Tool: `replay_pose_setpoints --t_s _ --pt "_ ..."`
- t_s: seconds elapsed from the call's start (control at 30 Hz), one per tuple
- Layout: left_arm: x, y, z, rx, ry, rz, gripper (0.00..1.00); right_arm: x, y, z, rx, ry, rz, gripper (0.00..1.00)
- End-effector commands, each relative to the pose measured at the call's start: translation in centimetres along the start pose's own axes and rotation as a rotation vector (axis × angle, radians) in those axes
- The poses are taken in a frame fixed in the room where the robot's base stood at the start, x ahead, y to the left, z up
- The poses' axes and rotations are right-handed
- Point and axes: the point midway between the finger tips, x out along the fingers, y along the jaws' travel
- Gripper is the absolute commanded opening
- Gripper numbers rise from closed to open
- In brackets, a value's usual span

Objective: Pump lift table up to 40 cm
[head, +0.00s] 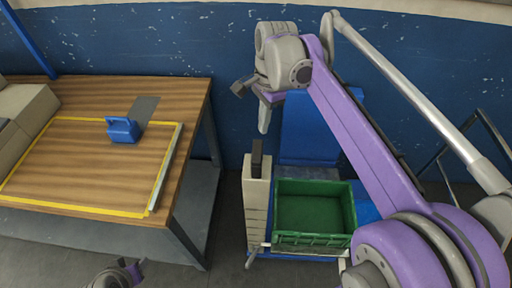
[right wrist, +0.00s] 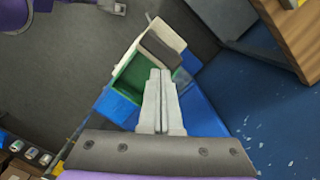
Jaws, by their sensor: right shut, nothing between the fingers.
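The blue lift table (head: 367,211) stands on the floor right of the workbench, with a green crate (head: 349,238) on it. A beige upright post (head: 257,205) with dark marks and a black top piece (head: 257,158) stands at the crate's left. My right gripper (head: 264,122) is shut and empty, above the black piece and apart from it in the head view. In the right wrist view, its closed fingers (right wrist: 159,80) overlap the green crate (right wrist: 130,72), near the black piece (right wrist: 161,48). My left gripper (head: 130,272) shows only partly at the bottom edge; its jaw state is unclear.
A wooden workbench (head: 60,165) with yellow edge tape fills the left. A blue tool-like object (head: 122,130) and a grey plate (head: 143,107) lie on it. A blue wall (head: 160,40) closes the back. Dark floor lies between the bench and the lift table.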

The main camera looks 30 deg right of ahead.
Motion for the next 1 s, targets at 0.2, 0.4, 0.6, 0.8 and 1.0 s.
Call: replay_pose_setpoints --t_s 0.2,0.4,0.6,0.8,1.0 --pt "0.4 0.0 0.4 0.000 -0.004 0.000 0.50 0.7 0.0 0.0 -0.001 0.000 0.001 0.00" --pt "1.5 0.0 1.7 0.000 -0.015 0.000 0.50 2.7 0.1 0.0 -0.002 0.000 0.002 0.00" --pt "3.1 0.0 3.3 0.000 -0.027 0.000 0.50 5.3 0.1 0.0 -0.002 0.000 0.002 0.00" --pt "4.1 0.0 4.2 0.000 -0.034 0.000 0.50 7.0 0.0 0.0 -0.001 0.000 0.000 0.00" --pt "4.1 0.0 4.2 0.000 -0.034 0.000 0.50 7.0 0.0 0.0 -0.002 0.000 -0.001 0.00"
